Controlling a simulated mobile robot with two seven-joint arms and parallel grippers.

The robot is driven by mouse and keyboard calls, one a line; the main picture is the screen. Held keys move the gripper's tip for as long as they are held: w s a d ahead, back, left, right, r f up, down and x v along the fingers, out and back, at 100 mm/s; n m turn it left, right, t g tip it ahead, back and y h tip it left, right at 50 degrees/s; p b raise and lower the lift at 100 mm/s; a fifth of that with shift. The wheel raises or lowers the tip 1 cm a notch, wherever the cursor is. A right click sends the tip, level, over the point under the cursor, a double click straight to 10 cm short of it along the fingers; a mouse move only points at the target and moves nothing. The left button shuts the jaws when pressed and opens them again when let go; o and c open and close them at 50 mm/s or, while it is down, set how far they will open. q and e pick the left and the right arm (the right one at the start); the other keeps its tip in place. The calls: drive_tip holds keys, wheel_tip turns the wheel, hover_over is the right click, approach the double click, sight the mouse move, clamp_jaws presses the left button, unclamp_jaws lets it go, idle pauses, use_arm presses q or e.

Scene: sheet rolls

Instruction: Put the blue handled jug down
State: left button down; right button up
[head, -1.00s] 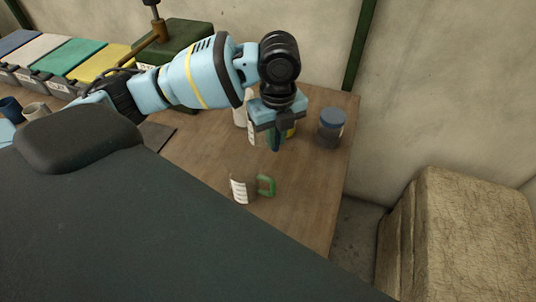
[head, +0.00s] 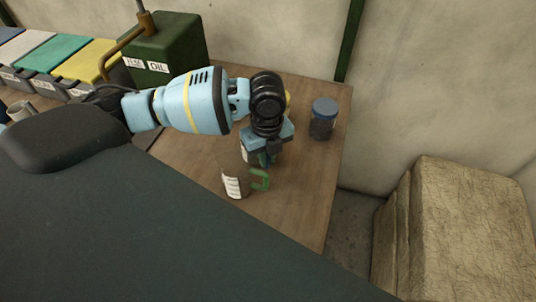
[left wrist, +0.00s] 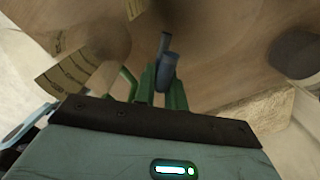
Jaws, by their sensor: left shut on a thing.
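My left gripper (head: 267,156) is shut on the blue handle of the blue handled jug; the handle (left wrist: 165,72) shows between its green fingers in the left wrist view. In the head view most of this jug is hidden by the gripper; a pale label (head: 247,154) shows just left of the fingers. I cannot tell whether its base touches the table. A brown jug with a white label and green handle (head: 235,182) stands upright just in front, close to the gripper. My right gripper is not in view.
A blue-lidded jar (head: 322,120) stands on the wooden table (head: 300,190) to the right. A green oil can (head: 170,50) and several bins with coloured lids (head: 55,55) stand at the back left. Bare table lies right of the green handled jug, up to the edge.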

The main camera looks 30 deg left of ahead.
use_arm(q)
drive_tip(key=shift+f, duration=0.1)
drive_tip(key=c, duration=1.5)
unclamp_jaws()
drive_tip(key=shift+f, duration=0.1)
drive_tip(key=shift+o, duration=0.2)
